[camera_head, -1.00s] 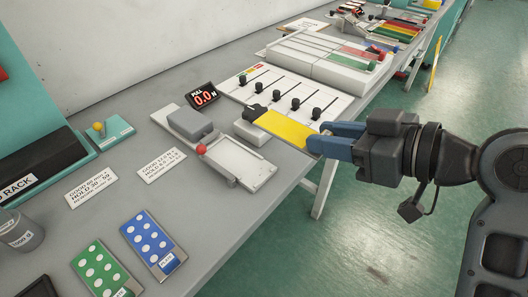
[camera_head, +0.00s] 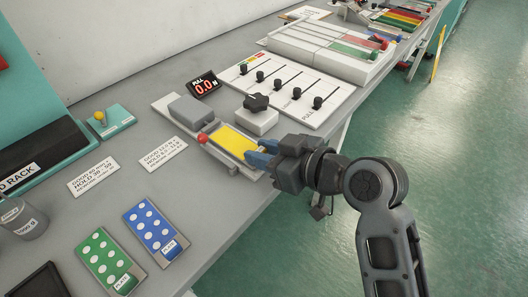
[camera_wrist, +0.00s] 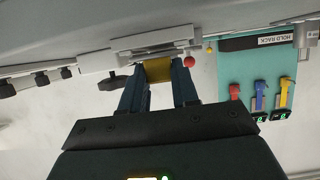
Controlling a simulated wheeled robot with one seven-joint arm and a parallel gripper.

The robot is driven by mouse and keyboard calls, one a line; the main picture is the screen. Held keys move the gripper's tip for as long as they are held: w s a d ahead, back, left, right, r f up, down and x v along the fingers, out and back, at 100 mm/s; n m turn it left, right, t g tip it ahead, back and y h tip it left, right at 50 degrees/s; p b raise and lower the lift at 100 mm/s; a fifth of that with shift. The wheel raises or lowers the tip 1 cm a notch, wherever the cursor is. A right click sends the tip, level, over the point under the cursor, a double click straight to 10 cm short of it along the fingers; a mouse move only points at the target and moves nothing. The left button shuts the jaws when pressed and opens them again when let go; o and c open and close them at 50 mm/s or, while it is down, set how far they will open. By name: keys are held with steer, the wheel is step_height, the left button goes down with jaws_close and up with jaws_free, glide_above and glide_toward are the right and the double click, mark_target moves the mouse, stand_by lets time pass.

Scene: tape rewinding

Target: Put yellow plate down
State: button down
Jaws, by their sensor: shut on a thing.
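The yellow plate (camera_head: 234,144) is a flat rectangle lying over the white tray of the grey clamp fixture (camera_head: 190,110). I cannot tell whether it touches the tray. My gripper (camera_head: 262,155) is shut on the plate's right end, with blue fingers. In the wrist view the plate (camera_wrist: 158,70) shows between the two fingertips (camera_wrist: 160,84). The red ball knob (camera_head: 202,138) of the fixture is just left of the plate. The fixture's near right edge is partly hidden by my gripper.
A black star knob on a white block (camera_head: 258,114) stands close behind the plate. A slider panel (camera_head: 290,88) and a force display (camera_head: 203,84) lie further back. Blue (camera_head: 156,232) and green (camera_head: 108,262) dotted plates and label cards lie to the left.

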steer(key=shift+f, duration=0.2)
steer(key=shift+f, duration=0.1)
steer(key=shift+f, duration=0.15)
steer(key=c, duration=0.8)
jaws_free()
steer(key=shift+c, duration=0.2)
steer(key=shift+r, duration=0.3)
steer(key=v, duration=1.2)
steer(key=shift+f, duration=0.2)
